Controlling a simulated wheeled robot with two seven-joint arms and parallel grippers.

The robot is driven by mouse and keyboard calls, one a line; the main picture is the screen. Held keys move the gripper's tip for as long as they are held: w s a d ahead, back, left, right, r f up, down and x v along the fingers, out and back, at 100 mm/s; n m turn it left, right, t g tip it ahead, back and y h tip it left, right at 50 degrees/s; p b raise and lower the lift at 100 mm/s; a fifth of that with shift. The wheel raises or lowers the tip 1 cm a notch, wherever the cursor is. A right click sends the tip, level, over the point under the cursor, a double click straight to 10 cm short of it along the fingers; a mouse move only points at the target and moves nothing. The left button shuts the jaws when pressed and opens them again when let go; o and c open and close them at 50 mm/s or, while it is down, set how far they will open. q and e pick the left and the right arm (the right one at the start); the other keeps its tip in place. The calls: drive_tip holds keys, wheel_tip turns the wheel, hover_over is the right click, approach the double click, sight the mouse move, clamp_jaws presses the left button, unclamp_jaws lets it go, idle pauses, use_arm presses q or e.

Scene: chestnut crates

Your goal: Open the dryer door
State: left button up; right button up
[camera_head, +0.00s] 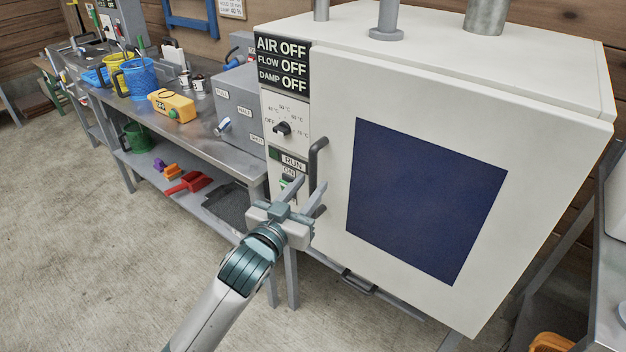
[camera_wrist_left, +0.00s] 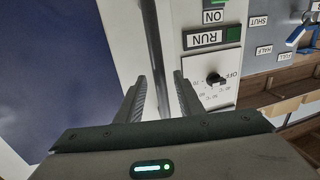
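The dryer (camera_head: 450,60) is a large white box with its door (camera_head: 535,180) shut, a dark blue window (camera_head: 425,195) in it. A dark vertical bar handle (camera_head: 313,158) stands at the door's left edge. My left gripper (camera_head: 311,184) is open at the handle's lower part. In the left wrist view, the handle (camera_wrist_left: 153,45) runs between the two separated fingers of the left gripper (camera_wrist_left: 160,77), with a gap showing beside it; I cannot tell whether either finger touches it. My right gripper is not in view.
The dryer's control panel (camera_head: 284,105), with a dial and a RUN label, is just left of the handle. A grey box (camera_head: 238,105) and a metal bench (camera_head: 205,125) with buckets and a yellow device (camera_head: 172,105) stand further left. The floor in front is clear.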

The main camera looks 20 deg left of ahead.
use_arm(q)
drive_tip(key=shift+w+d, duration=0.2)
drive_tip(key=shift+w, duration=1.05)
clamp_jaws()
drive_tip(key=shift+s, duration=0.1)
